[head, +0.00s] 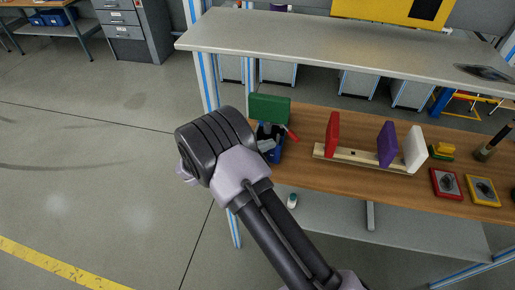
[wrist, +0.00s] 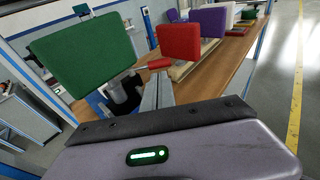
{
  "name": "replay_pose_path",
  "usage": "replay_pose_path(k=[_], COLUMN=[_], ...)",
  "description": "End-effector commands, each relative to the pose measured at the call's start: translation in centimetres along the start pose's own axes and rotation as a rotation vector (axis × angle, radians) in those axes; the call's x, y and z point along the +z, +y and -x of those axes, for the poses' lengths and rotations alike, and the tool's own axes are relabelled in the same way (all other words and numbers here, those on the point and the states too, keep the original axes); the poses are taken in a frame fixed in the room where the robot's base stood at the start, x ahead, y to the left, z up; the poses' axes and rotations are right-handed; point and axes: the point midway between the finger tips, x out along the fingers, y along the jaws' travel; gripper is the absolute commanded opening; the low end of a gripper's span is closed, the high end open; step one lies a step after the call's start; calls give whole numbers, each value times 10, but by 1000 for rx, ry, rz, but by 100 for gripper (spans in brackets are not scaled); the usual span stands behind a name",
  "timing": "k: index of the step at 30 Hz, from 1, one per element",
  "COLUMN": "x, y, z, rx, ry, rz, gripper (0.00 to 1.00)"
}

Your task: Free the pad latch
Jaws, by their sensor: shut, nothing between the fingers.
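A green pad (head: 270,108) stands upright at the left end of the wooden bench, above a blue fixture (head: 276,152). My arm partly hides the fixture in the head view.
A wooden rack (head: 325,154) holds red (head: 332,135), purple (head: 387,144) and white (head: 415,149) pads to the right. Red (head: 446,183) and yellow (head: 482,190) framed items lie farther right. A grey shelf (head: 330,45) overhangs the bench. The floor at left is clear.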

Motion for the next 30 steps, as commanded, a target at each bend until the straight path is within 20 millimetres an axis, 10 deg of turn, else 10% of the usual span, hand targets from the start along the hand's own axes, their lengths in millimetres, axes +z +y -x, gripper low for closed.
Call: replay_pose_path(k=[12, 30], x=[-1, 0], y=[0, 0], z=[-67, -70], rx=[-1, 20], ry=[1, 0], rz=[-1, 4], gripper=[0, 0])
